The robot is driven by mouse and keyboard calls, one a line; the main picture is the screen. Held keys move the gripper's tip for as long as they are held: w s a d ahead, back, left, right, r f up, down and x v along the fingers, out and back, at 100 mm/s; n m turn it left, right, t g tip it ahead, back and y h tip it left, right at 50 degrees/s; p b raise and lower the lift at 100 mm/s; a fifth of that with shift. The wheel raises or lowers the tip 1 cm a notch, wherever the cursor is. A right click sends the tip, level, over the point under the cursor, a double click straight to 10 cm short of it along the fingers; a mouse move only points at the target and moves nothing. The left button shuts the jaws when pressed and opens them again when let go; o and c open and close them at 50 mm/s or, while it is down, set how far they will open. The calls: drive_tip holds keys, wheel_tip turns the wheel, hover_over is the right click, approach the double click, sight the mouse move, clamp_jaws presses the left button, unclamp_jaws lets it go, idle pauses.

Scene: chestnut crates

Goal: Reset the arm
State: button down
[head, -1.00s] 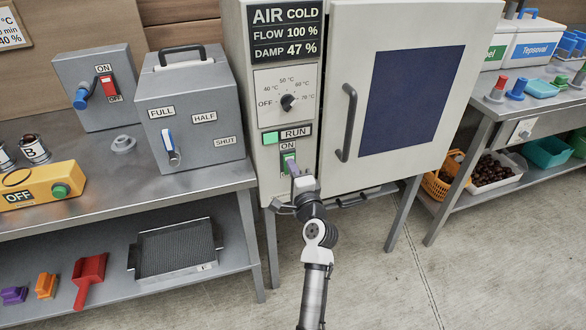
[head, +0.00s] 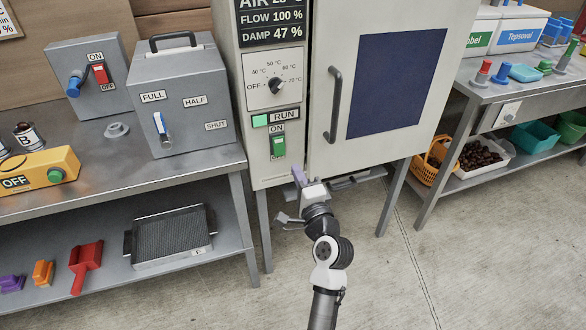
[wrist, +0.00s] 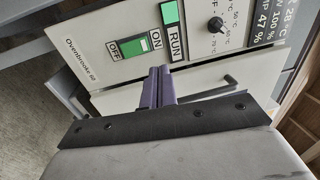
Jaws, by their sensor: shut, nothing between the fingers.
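My gripper (head: 299,177) is shut and empty, held in front of the lower part of the cream drying cabinet (head: 239,105). Its purple fingers (wrist: 157,87) are pressed together in the wrist view, just below the green ON/OFF switch (wrist: 140,44). The switch also shows in the head view (head: 278,147), uncovered, above and left of the fingertips, with a gap between. The green RUN lamp (head: 260,121) is lit above it.
A steel bench (head: 90,190) on the left carries a grey box with a FULL/HALF/SHUT lever (head: 160,130) and a yellow OFF button box (head: 40,172). The cabinet door (head: 320,120) is closed. A right-hand table (head: 475,95) holds tubs and pegs. Open floor (head: 400,280) lies in front.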

drive_tip(key=shift+s+d, duration=0.1)
drive_tip(key=shift+s, duration=0.15)
idle(0.3)
